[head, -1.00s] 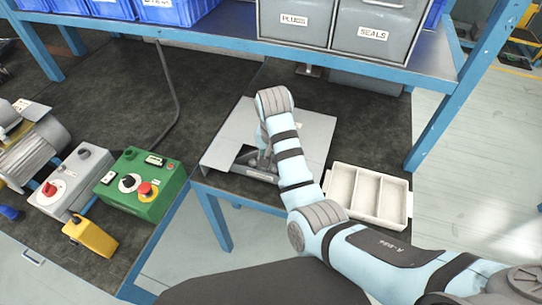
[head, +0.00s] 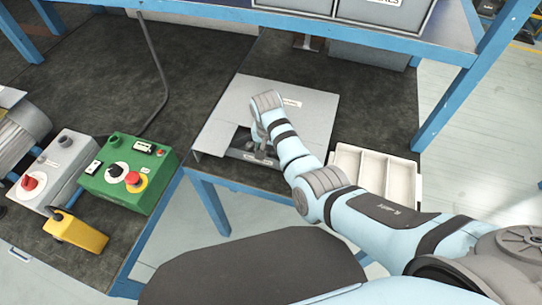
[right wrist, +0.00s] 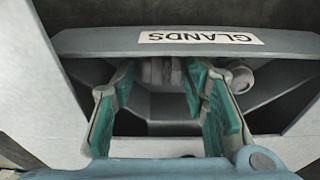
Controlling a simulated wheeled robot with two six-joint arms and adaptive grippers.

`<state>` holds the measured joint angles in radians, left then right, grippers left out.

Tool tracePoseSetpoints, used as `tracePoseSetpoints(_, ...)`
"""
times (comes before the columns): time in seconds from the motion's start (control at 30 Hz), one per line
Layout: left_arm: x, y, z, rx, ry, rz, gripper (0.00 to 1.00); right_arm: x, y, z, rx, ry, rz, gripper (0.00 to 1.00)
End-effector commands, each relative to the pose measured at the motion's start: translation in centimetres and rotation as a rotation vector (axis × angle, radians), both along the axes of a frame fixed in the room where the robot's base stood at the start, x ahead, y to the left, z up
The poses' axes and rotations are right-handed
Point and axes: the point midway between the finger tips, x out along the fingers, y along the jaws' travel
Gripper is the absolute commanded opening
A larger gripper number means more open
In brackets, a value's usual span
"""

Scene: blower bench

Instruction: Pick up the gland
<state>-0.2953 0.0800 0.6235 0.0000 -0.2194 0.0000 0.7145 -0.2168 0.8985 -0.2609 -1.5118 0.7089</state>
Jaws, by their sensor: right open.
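My right gripper (head: 260,150) reaches down into the front opening of a grey covered bin on the bench. In the right wrist view its two teal-padded fingers (right wrist: 160,88) are apart, inside the bin labelled GLANDS (right wrist: 285,42). A grey ridged piece, seemingly a gland (right wrist: 163,70), lies between the fingertips. I cannot tell whether either finger touches it. A second rounded grey piece (right wrist: 241,78) lies just outside the finger at the right. In the head view the gripper hides most of the bin's inside. My left gripper is not in view.
A white tray with three compartments (head: 333,166) stands right of the bin. A green control box (head: 128,172) with a red button, a grey box (head: 66,165) and a yellow tool (head: 77,232) are at the left. A blue shelf frame (head: 300,22) runs above the back.

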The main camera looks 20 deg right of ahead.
Motion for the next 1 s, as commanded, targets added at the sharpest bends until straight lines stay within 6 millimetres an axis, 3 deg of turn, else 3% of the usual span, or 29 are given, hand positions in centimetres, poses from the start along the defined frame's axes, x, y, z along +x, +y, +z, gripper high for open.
tracePoseSetpoints(0.2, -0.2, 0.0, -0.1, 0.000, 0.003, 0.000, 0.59, 0.1, 0.0, -0.2, 0.000, -0.003, 0.001, 0.41)
tracePoseSetpoints(0.37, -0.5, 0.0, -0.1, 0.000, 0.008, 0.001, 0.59, 0.1, 0.1, -0.1, 0.001, -0.002, 0.001, 0.17)
tracePoseSetpoints(0.73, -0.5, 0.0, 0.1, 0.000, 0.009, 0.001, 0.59, 0.1, 0.1, 0.2, 0.001, -0.002, 0.001, 0.17)
tracePoseSetpoints(0.87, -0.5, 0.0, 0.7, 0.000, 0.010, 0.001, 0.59, 0.2, 0.1, 1.6, 0.001, -0.004, 0.000, 0.17)
tracePoseSetpoints(1.0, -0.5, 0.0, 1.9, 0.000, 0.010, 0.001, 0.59, 0.2, 0.1, 5.0, 0.002, -0.006, 0.002, 0.17)
